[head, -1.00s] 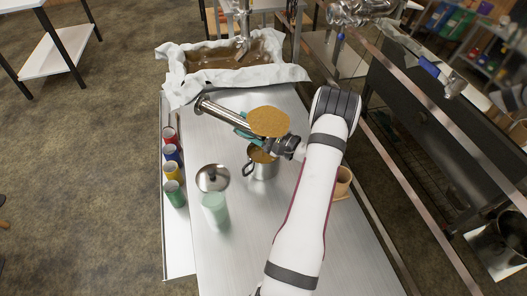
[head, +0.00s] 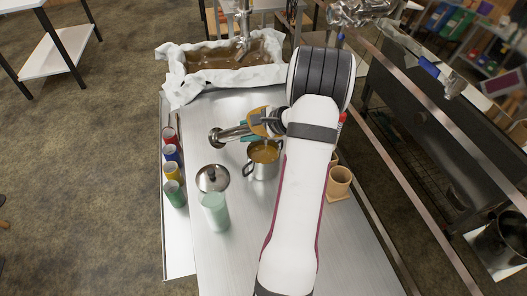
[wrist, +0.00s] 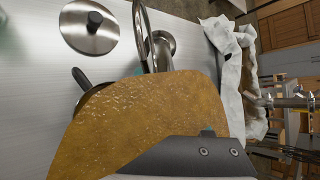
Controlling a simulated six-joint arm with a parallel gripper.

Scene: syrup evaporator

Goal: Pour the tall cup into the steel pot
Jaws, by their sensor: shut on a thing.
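The tall steel cup (head: 228,134) is held between the teal fingers of my gripper (head: 247,132). It lies strongly tilted, its round end toward the left, above the counter and just up-left of the pot. Its steel side also shows in the wrist view (wrist: 161,52). The steel pot (head: 261,171) stands upright with amber liquid inside and a dark handle at its left. No falling stream is discernible.
A steel lid (head: 212,178) and a pale green container (head: 215,212) stand left of the pot. Several coloured cups line the left edge. A cloth-lined pan (head: 178,86) with brown liquid is behind.

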